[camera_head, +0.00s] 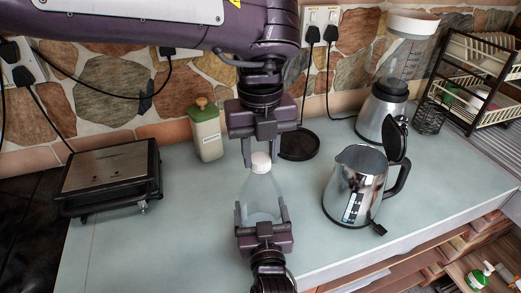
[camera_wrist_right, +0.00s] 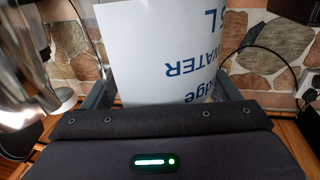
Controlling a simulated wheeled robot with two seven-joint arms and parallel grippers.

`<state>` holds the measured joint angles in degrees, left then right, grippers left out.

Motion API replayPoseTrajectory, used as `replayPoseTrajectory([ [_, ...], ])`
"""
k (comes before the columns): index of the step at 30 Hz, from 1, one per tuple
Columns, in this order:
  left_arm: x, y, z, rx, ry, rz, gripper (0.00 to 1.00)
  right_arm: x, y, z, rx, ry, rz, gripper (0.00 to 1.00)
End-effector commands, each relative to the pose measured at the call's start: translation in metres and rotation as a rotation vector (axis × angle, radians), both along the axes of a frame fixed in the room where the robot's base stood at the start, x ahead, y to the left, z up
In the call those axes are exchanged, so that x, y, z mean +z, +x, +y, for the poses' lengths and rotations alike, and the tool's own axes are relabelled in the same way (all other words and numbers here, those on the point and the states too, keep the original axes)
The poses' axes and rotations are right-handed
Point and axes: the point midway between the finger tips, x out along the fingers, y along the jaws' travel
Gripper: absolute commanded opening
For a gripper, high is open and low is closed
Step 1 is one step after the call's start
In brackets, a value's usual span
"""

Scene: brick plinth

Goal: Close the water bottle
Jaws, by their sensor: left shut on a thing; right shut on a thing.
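A clear water bottle (camera_head: 262,190) stands upright near the front of the counter, with a white cap (camera_head: 261,158) at its top. My left gripper (camera_head: 261,162) comes down from above, shut on the cap. My right gripper (camera_head: 261,207) reaches in from the front, shut on the bottle's body with a finger on each side. In the right wrist view the bottle's white label with blue print (camera_wrist_right: 180,50) fills the space between the fingers (camera_wrist_right: 165,90). The threads under the cap are too small to make out, so I cannot tell how tightly it sits.
A metal kettle (camera_head: 352,184) with its lid up stands close on the right. A blender (camera_head: 388,98) and dish rack (camera_head: 480,75) are farther right. The counter (camera_head: 185,225) is clear at front left.

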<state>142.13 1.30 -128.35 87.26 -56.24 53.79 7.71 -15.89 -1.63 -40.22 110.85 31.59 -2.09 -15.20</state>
Motion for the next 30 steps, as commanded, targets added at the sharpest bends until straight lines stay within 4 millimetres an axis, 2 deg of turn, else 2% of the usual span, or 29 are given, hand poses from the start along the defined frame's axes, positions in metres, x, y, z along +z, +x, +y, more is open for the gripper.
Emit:
replayPoseTrajectory([
  [4,0.000,0.000,0.001,-0.249,0.002,-0.001,0.06,0.000,0.000,0.000,0.000,0.000,0.001,0.18],
  [8,0.000,0.000,0.001,-0.234,0.001,-0.001,0.06,0.000,0.000,0.000,-0.001,0.000,0.001,0.18],
  [9,0.000,0.000,0.001,-0.233,0.001,0.000,0.36,0.000,0.000,0.000,-0.001,0.000,0.001,0.18],
  [15,0.000,0.000,0.000,-0.232,0.001,0.000,0.59,0.000,0.000,0.000,-0.001,0.000,0.001,0.18],
  [24,0.003,0.000,0.000,-0.231,0.000,-0.001,0.59,0.000,0.000,0.000,0.000,0.000,0.001,0.18],
  [28,0.018,0.001,0.000,-0.231,0.000,-0.004,0.59,0.000,0.000,0.000,0.000,-0.001,0.001,0.18],
  [30,0.032,0.001,0.000,-0.231,-0.001,-0.006,0.59,0.000,0.000,0.000,0.000,-0.001,0.001,0.18],
])
